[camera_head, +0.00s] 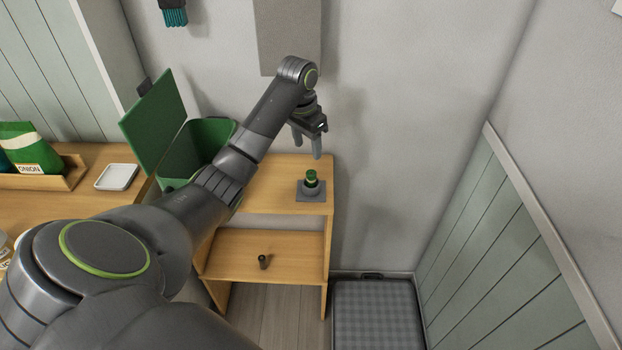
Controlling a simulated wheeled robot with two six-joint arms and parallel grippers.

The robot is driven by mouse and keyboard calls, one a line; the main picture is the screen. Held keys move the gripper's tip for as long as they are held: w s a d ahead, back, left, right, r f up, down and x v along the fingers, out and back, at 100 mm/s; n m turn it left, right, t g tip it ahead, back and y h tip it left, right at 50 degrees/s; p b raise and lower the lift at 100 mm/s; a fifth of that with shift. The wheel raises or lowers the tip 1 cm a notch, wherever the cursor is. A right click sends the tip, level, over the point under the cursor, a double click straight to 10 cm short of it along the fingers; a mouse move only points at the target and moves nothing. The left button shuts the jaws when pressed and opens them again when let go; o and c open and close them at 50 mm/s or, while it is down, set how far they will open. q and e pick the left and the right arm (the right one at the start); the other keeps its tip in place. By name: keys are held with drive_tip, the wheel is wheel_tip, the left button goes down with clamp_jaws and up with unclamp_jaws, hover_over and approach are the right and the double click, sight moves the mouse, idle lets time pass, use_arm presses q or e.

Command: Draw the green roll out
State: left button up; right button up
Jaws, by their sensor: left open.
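The green roll (311,178) stands upright in a small grey holder (310,194) on the top of a wooden shelf unit (268,197). Its lower part is hidden inside the holder. My left gripper (307,146) is open and empty, with its fingers pointing down. In the picture it is just above the roll, apart from it; how far it is in depth I cannot tell. My right gripper does not show.
A green bin (206,140) with its lid up stands behind my left arm. A small dark cylinder (263,262) stands on the lower shelf. A white dish (117,177) and green bag (28,148) are at the left. A grey checked pad (377,312) lies on the floor.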

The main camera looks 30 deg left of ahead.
sight(311, 173)
use_arm(q)
drive_tip(key=f, duration=0.3)
drive_tip(key=f+p, duration=0.1)
drive_tip(key=f, duration=0.3)
drive_tip(key=w+f, duration=0.1)
drive_tip(key=f, duration=0.2)
drive_tip(key=shift+w+d+f+p, duration=0.1)
drive_tip(key=shift+d+f+p, duration=0.05)
drive_tip(key=shift+f+p, duration=0.15)
drive_tip(key=shift+f, duration=0.6)
drive_tip(key=shift+c, duration=0.4)
drive_tip(key=c, duration=1)
drive_tip(key=shift+r+p, duration=3.05)
drive_tip(key=shift+p, duration=0.7)
